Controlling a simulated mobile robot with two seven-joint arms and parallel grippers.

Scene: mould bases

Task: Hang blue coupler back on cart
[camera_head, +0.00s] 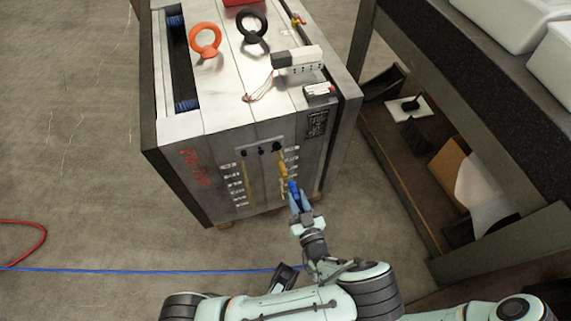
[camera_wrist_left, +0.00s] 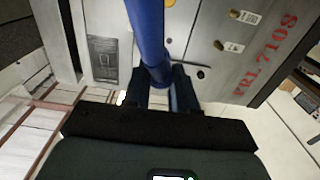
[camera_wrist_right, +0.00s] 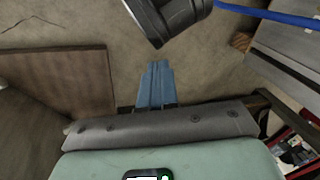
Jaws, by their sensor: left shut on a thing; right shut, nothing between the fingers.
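In the head view, my left gripper (camera_head: 299,203) is in front of the grey mould base, low on its front face. It is shut on the blue coupler (camera_head: 293,188). In the left wrist view the coupler shows as a thick blue cylinder (camera_wrist_left: 146,35) rising between the dark fingers (camera_wrist_left: 165,88). Whether it touches the mould is hard to tell. My right gripper (camera_wrist_right: 157,84) is shut and empty above bare floor in the right wrist view; I cannot clearly pick it out in the head view. No cart can be clearly identified.
The mould base (camera_head: 250,105) bears an orange eyebolt (camera_head: 206,40) and a black eyebolt (camera_head: 253,31). An orange fitting (camera_head: 283,168) is on its front. A blue hose (camera_head: 150,270) and a red hose (camera_head: 38,243) lie on the floor. A dark bench (camera_head: 480,75) with a lower shelf stands right.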

